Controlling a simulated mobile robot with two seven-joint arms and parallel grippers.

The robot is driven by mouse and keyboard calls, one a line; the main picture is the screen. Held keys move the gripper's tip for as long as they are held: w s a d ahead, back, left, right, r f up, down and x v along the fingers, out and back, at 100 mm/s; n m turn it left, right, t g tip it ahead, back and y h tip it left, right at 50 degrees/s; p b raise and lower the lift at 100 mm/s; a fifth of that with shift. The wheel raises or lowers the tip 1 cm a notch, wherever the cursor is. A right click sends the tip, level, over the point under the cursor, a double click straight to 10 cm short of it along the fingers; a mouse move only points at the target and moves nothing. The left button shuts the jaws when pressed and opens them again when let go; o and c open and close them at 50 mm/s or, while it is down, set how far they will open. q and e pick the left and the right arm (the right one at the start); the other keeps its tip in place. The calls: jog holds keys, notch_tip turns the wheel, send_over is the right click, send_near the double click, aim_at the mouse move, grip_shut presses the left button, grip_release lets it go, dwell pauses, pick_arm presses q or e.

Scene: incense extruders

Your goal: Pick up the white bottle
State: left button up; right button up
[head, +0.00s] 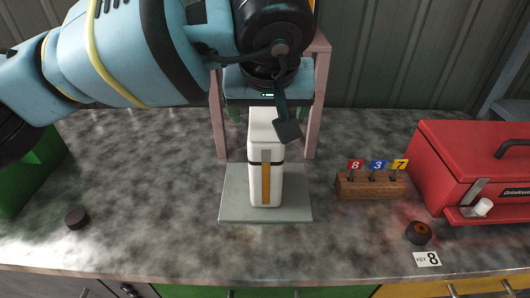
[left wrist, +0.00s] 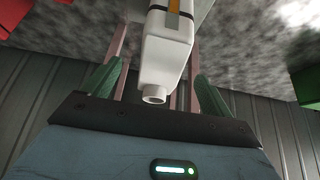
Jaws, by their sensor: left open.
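The white bottle (head: 265,160) stands upright on a grey plate (head: 232,205) in the middle of the counter. It has a dark band and an orange stripe. My left gripper (head: 263,112) is at the bottle's top in the head view, largely hidden by my own wrist. In the left wrist view the bottle (left wrist: 168,45) points its narrow neck toward my left gripper (left wrist: 158,78). The two green fingers are spread wide on either side of the neck, with gaps visible. My right gripper is not in view.
A pink frame (head: 312,100) stands behind the bottle. To the right are a wooden block with numbered tags (head: 370,187), a dark round piece (head: 419,233), a key card (head: 427,259) and a red box (head: 470,160). A dark puck (head: 76,218) and green box (head: 35,175) are left.

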aim_at(266, 126)
pick_arm(q)
jog(key=shift+x, duration=1.15)
jog(key=shift+w+x, duration=0.15)
jog(key=shift+x, duration=1.1)
jog(key=shift+w+x, duration=0.15)
jog(key=shift+x, duration=1.1)
jog(key=shift+a+r, duration=0.15)
jog(key=shift+c, duration=0.2)
grip_shut()
jog(key=shift+r, duration=0.1)
